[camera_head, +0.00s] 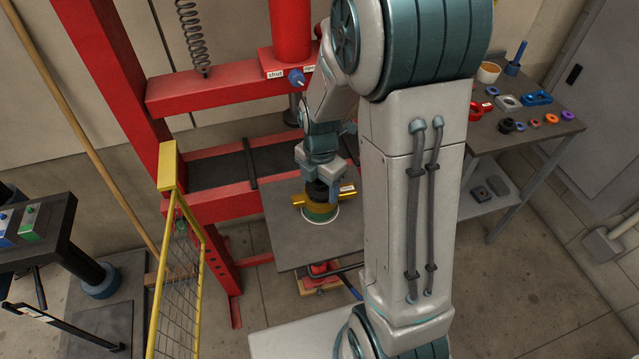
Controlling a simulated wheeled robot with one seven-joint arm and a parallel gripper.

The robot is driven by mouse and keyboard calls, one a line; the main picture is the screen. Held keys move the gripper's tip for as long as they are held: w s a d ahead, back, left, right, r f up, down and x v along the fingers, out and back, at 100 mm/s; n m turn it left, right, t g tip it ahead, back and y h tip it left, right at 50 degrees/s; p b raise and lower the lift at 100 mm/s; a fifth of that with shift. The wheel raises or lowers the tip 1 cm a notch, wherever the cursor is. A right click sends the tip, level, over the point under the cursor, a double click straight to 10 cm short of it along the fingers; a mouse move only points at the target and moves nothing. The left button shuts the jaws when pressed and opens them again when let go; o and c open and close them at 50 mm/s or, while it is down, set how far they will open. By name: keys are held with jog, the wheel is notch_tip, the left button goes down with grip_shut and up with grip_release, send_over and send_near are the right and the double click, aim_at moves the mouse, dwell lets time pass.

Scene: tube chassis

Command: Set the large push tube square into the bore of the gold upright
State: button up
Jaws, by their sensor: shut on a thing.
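My gripper (320,172) is above the small grey table in front of the red press, shut on a short dark cylinder (317,190), which appears to be the large push tube. The gold upright (301,200) is directly below, with a gold arm out to each side. A green ring and a white rim show around its base on the table. The tube's lower end meets or overlaps the top of the gold piece in this view. The bore is hidden, so I cannot tell whether the tube is inside it or how square it stands.
The red press frame (215,92) stands behind the grey table (290,248). A yellow mesh guard (178,285) is at its left. A bench (545,120) with several rings and blocks is at the right. A blue-handled lever (352,292) shows below the table.

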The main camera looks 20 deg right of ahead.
jog(key=o, duration=1.3)
jog(key=shift+o, duration=0.2)
notch_tip(320, 180, up, 14)
jog(key=s+r+m+t, duration=0.1)
jog(key=s+m+t, duration=0.2)
jog(key=s+m, duration=1.1)
jog(key=shift+s+r+m+b, duration=0.2)
jog(key=shift+m+b, duration=0.1)
jog(key=shift+m, duration=4.7)
jog(key=shift+a, duration=0.1)
